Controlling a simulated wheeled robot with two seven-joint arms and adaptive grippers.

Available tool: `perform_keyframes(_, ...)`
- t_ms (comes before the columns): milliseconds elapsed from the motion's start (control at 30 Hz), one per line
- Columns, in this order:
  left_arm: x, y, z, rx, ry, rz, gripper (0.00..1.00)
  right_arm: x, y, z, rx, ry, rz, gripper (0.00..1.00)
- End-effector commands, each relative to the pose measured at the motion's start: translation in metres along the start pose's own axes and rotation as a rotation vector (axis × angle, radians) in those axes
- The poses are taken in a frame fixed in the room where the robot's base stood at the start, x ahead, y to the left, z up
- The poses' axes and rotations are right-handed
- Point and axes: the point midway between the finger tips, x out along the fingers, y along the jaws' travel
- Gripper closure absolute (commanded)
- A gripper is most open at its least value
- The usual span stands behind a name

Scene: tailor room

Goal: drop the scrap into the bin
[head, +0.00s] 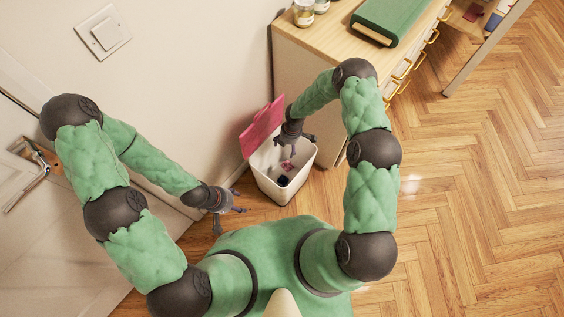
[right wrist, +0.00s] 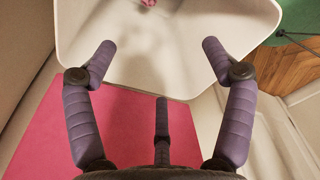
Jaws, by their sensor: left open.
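The bin (head: 308,158) is a white open container with its pink lid (head: 262,127) tipped up at the back. My right gripper (head: 290,150) is over the bin's opening, and in the right wrist view its fingers (right wrist: 157,48) are spread with nothing between them. A small pink scrap (head: 288,165) shows in the bin's opening below the gripper. It also shows at the top edge of the right wrist view (right wrist: 149,3), apart from the fingers. I cannot tell whether it rests on the bottom. My left gripper (head: 229,213) is open and empty, left of the bin.
A dark item (head: 283,181) lies in the bin. A wooden drawer cabinet (head: 300,55) with a green case (head: 392,20) and jars (head: 304,12) stands behind the bin. A wall and a door (head: 60,230) are at left. The wooden floor (head: 480,190) at right is clear.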

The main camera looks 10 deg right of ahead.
Motion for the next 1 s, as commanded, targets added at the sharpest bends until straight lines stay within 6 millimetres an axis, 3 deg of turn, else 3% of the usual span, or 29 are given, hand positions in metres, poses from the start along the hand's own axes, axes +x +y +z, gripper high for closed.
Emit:
perform_keyframes(367,0.000,0.000,0.000,0.000,0.000,0.000,0.40,-0.011,0.001,0.000,0.001,-0.001,0.002,0.16)
perform_keyframes(800,0.000,0.000,0.000,0.000,0.000,0.000,0.40,-0.091,0.001,0.000,0.000,-0.001,0.002,0.16)
perform_keyframes(1000,0.000,0.000,0.000,0.000,0.000,0.000,0.40,-0.114,0.000,0.000,0.000,0.000,0.000,0.16)
